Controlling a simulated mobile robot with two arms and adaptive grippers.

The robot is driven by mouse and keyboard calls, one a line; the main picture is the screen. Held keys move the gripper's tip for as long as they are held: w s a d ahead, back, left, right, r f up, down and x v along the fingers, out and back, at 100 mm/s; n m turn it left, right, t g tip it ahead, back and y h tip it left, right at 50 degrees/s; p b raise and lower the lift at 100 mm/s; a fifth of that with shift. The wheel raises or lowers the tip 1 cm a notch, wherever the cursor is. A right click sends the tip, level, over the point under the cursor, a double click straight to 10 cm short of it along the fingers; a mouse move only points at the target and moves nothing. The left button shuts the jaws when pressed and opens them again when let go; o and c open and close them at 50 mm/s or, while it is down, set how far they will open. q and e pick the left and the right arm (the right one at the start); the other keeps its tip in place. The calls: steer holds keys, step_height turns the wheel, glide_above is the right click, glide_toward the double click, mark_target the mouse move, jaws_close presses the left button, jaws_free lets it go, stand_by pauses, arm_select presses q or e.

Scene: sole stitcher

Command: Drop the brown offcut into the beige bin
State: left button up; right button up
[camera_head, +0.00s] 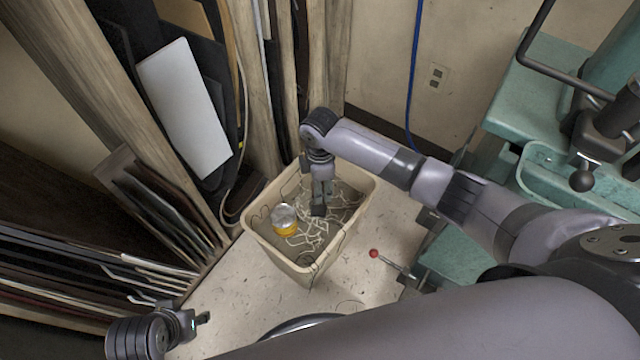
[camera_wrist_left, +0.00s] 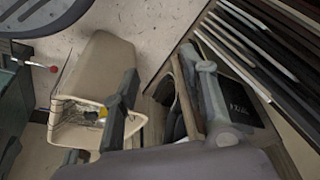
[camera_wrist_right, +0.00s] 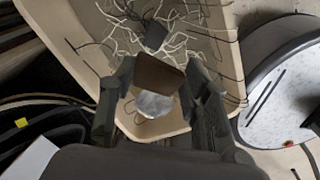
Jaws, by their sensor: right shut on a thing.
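The beige bin (camera_head: 285,262) stands on the floor, with pale tangled strands and thin dark wires inside. It also shows in the left wrist view (camera_wrist_left: 104,62) and the right wrist view (camera_wrist_right: 62,22). My right gripper (camera_head: 320,196) points down over the bin's opening. In the right wrist view my right gripper (camera_wrist_right: 160,78) is shut on the brown offcut (camera_wrist_right: 160,75), a small flat piece between the fingers. The offcut is not clearly distinguishable in the head view. My left gripper (camera_head: 202,318) is empty at the lower left; its fingers are apart in the left wrist view (camera_wrist_left: 168,75).
A yellow and silver can (camera_head: 285,220) is inside the bin on the left. Racks of boards and sheets (camera_head: 130,280) stand at the left. A green machine (camera_head: 540,95) stands at the right, near a red-knobbed lever (camera_head: 374,253).

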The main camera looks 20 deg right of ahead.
arm_select(q)
steer(key=shift+b+v, duration=0.4)
steer(key=shift+v, duration=1.7)
arm_select(e)
steer(key=shift+f, duration=0.5)
arm_select(q)
steer(key=shift+a, duration=0.1)
arm_select(e)
steer(key=o, duration=1)
steer(key=shift+r, duration=0.1)
step_height(320, 180, up, 12)
steer(key=shift+f, duration=0.1)
